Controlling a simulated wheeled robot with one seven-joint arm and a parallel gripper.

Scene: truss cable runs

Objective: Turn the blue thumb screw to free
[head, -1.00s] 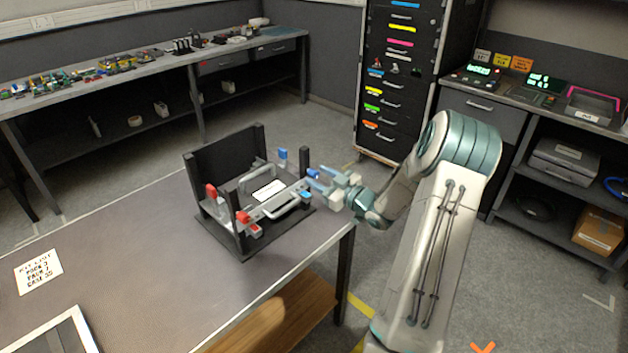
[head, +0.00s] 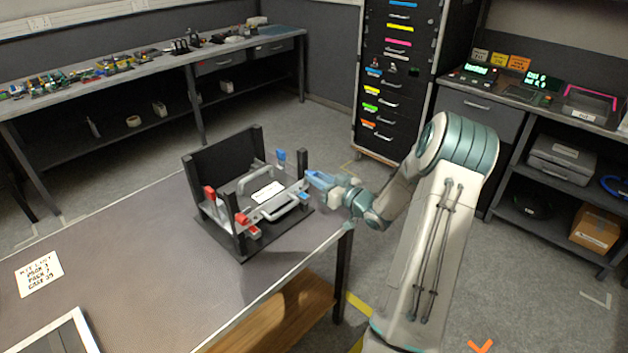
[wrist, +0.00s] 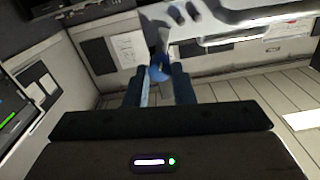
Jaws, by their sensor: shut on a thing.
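The blue thumb screw (wrist: 160,71) shows in the wrist view between the two blue fingers of my gripper (wrist: 160,88). It sits at the end of a light grey bar. In the head view my gripper (head: 317,180) is at the right end of the black fixture (head: 240,248), and its fingers largely hide the screw. My gripper is shut on the screw. The screw's turned angle cannot be made out.
The fixture stands on a dark table (head: 150,270) near its right edge. It carries a grey handled bar (head: 290,205), red clamps (head: 210,193) and another blue piece (head: 281,155) on a post. A sign (head: 39,273) lies at left; the table's middle is clear.

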